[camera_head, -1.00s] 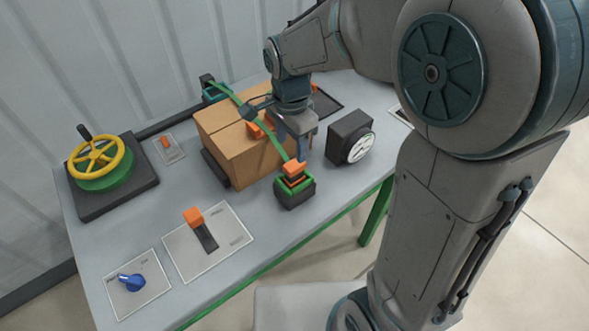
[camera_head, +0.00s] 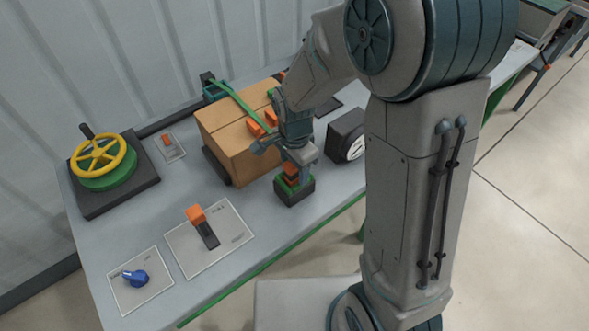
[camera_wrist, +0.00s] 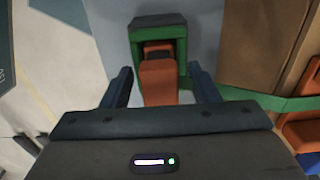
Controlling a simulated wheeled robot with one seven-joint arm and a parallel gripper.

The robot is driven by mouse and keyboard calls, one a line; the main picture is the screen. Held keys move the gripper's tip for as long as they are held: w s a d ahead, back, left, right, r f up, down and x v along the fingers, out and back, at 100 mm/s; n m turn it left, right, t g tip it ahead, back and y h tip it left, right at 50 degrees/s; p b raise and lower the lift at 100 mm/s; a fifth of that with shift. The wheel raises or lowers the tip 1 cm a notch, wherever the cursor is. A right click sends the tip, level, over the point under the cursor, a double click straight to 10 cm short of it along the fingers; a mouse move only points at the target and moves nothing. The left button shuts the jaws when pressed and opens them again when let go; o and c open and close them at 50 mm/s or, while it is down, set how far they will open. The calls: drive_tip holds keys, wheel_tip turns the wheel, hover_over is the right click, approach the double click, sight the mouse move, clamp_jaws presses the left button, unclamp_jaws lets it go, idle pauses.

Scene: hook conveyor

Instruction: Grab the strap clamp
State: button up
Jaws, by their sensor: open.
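The strap clamp (camera_head: 293,188), a dark block with green trim and an orange lever, stands on the table in front of the cardboard box. In the wrist view its orange lever (camera_wrist: 158,82) lies between my two open fingers, with a visible gap on each side. My gripper (camera_wrist: 161,86) is open around the lever and not closed on it. In the head view my gripper (camera_head: 291,166) sits just over the clamp and hides part of its top. The green strap (camera_head: 235,100) runs over the box; its lower end is hidden behind my gripper.
The cardboard box (camera_head: 222,146) is close behind the clamp. A black gauge-like block (camera_head: 346,136) stands to the right. An orange lever panel (camera_head: 222,238), a blue knob panel (camera_head: 127,297) and a yellow handwheel (camera_head: 97,157) are left. The table between has free room.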

drive_tip(key=c, duration=1.1)
drive_tip(key=shift+r, duration=0.1)
drive_tip(key=shift+c, duration=0.2)
